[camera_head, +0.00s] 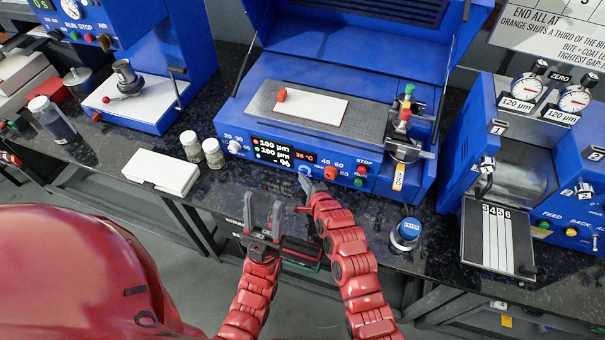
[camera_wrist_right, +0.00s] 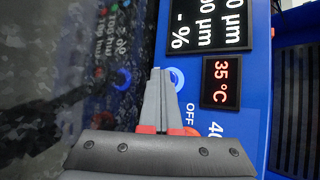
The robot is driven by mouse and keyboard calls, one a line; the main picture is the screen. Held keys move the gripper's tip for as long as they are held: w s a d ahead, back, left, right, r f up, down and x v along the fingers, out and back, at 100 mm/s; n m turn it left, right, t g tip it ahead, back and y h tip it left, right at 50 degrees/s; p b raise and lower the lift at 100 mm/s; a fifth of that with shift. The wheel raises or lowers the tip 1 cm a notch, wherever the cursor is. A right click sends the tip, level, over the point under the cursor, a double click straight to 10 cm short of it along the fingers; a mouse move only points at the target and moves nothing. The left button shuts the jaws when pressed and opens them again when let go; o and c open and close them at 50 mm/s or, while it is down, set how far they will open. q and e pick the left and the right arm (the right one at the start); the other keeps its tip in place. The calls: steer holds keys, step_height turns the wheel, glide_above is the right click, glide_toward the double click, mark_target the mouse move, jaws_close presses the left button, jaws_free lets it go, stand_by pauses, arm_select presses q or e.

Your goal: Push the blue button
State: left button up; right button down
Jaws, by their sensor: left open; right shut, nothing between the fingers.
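A round blue-ringed button sits on the front panel of the middle blue machine (camera_head: 232,120). In the head view the blue button (camera_head: 305,171) is just above the tips of my right gripper (camera_head: 306,189). In the right wrist view the blue button (camera_wrist_right: 177,78) shows beside the fingertips, its left part hidden by my right gripper (camera_wrist_right: 158,72). That gripper is shut and empty; I cannot tell whether it touches the button. My left gripper (camera_head: 262,208) is open and empty, left of the right one, in front of the bench edge.
An orange knob (camera_head: 331,172) and red and green buttons sit right of the blue button. A red display reading 35 °C (camera_wrist_right: 221,82) is close by. A white box (camera_head: 162,172), two jars and a blue-capped container (camera_head: 408,230) stand on the dark bench.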

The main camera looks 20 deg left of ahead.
steer(key=shift+w+r, duration=0.1)
steer(key=shift+w, duration=0.2)
steer(key=shift+d, duration=0.1)
steer(key=shift+s, duration=0.2)
stand_by(0.3)
steer(key=shift+s+p, duration=0.5)
steer(key=shift+p, duration=0.1)
steer(key=s+p, duration=0.2)
steer(key=s, duration=0.2)
steer(key=shift+s, duration=0.6)
